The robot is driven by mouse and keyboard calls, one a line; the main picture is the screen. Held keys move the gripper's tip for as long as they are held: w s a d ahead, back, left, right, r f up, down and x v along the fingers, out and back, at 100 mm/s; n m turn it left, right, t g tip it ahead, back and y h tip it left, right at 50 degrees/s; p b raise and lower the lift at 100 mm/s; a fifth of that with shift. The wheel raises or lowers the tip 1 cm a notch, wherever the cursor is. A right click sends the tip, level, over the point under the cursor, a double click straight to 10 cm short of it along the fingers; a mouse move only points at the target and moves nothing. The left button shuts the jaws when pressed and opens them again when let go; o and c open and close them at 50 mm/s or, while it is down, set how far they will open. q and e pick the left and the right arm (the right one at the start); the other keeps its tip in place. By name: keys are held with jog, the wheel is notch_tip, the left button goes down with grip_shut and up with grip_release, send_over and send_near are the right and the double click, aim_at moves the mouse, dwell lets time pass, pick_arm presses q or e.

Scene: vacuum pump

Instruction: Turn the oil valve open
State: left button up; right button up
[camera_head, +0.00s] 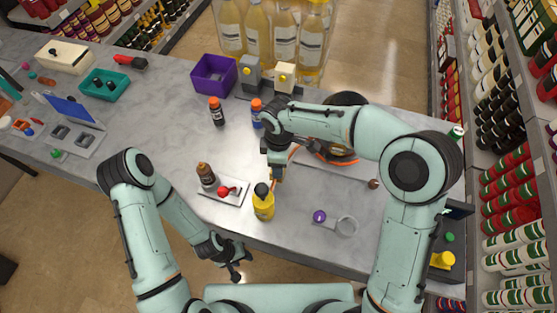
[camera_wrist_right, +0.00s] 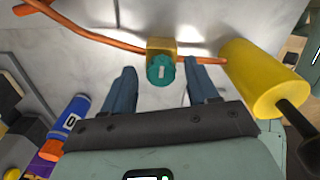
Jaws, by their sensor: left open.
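The oil valve shows in the right wrist view as a teal knob (camera_wrist_right: 161,70) on a small brass block (camera_wrist_right: 160,46), with an orange hose (camera_wrist_right: 95,35) running to it. My right gripper (camera_wrist_right: 163,88) is open, with one dark finger on each side of the knob and a visible gap to both. In the head view my right gripper (camera_head: 277,172) points down over the table and mostly hides the valve. A dark round part of the pump (camera_head: 346,100) shows behind my right arm. My left gripper (camera_head: 236,266) is open and empty, low beyond the table's front edge.
A yellow bottle (camera_head: 263,205) with a black top stands close to my right gripper. A small tray (camera_head: 236,198) holds a brown bottle (camera_head: 206,176) and a red item. Orange and blue bottles, a purple bin (camera_head: 214,74) and tall oil bottles stand behind.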

pick_arm(q)
jog(key=shift+w+r+p, duration=0.6)
jog(key=shift+w+r, duration=0.15)
jog(key=shift+w, duration=0.1)
pick_arm(e)
notch_tip(320, 180, up, 12)
pick_arm(q)
jog(key=shift+s, duration=0.1)
pick_arm(e)
jog(key=shift+s, duration=0.1)
